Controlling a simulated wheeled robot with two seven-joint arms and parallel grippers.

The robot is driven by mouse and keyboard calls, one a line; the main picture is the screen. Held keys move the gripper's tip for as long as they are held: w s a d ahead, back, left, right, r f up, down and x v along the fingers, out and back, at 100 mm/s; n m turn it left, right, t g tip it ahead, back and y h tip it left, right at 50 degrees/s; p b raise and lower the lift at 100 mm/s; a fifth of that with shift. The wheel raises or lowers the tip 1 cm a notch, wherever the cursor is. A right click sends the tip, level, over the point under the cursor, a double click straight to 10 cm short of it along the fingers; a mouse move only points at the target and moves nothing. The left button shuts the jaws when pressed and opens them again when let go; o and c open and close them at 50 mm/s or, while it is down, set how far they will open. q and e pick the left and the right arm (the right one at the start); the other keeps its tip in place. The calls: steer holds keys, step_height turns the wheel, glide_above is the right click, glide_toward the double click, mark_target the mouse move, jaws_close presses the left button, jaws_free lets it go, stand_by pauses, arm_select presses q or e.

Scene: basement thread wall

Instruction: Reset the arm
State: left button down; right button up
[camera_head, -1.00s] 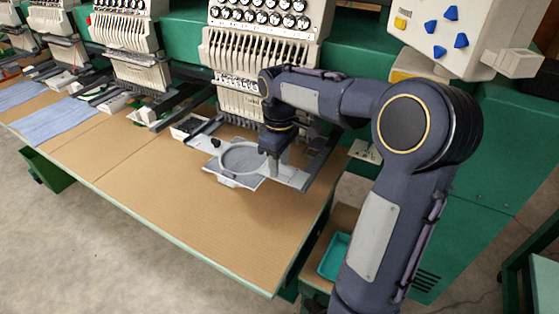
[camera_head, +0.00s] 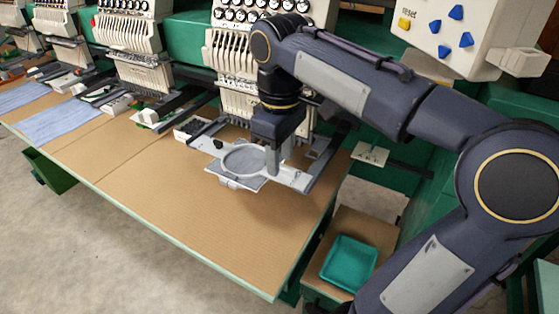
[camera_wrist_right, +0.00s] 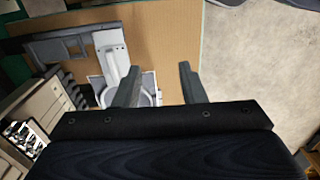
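My right arm reaches in from the right in the head view. Its gripper (camera_head: 278,168) points down just right of a round grey hoop (camera_head: 245,161) in a pale frame on the brown table. In the right wrist view the two fingers of my right gripper (camera_wrist_right: 160,84) stand apart with nothing held between them. The hoop (camera_wrist_right: 145,98) shows there partly, behind the left finger. I cannot tell whether a finger touches the frame. My left gripper is in neither view.
Embroidery heads (camera_head: 130,40) line the back of the brown table (camera_head: 200,225). Blue cloths (camera_head: 60,122) lie on its left part. A teal tray (camera_head: 349,263) sits on a small box at the right. A control panel (camera_head: 465,30) with blue buttons hangs upper right. The table front is clear.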

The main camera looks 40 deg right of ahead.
steer(key=s+a+f+m+t+y, duration=0.2)
steer(key=s+a+f+m, duration=0.1)
steer(key=f, duration=0.4)
steer(key=s+a+f+m+t+y, duration=0.1)
steer(key=s+a+f+m+t, duration=0.2)
steer(key=s+a+f, duration=0.2)
steer(key=s+f, duration=0.2)
steer(key=s, duration=0.1)
steer(key=shift+a+t+y, duration=0.3)
steer(key=shift+y, duration=0.1)
steer(key=shift+c, duration=0.5)
